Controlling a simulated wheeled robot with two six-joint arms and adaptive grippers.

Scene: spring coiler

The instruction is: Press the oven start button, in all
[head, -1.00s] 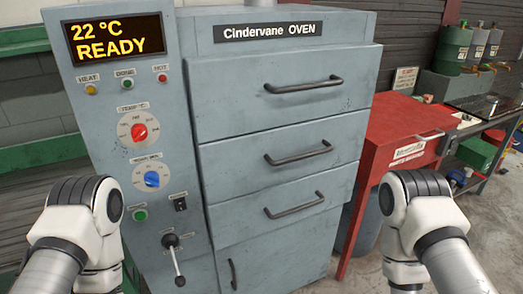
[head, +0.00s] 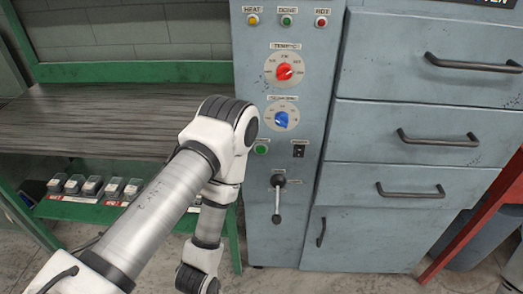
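The oven control panel (head: 250,75) stands upright in the middle of the head view. A small green button (head: 261,149), which looks like the start button, sits low on it, just right of my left arm's elbow. A red dial (head: 284,72) and a blue dial (head: 282,119) are above it. A black switch (head: 299,151) is to its right, and a lever with a dark knob (head: 278,181) is below. My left arm hangs in front of the panel's left edge; its gripper is not clearly visible. My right arm and gripper are out of view.
Oven drawers with dark handles (head: 425,140) fill the right side. A green-framed bench (head: 110,115) with a dark top stands at the left, with several small bins (head: 92,186) on its lower shelf. A red table edge (head: 470,235) shows at the right.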

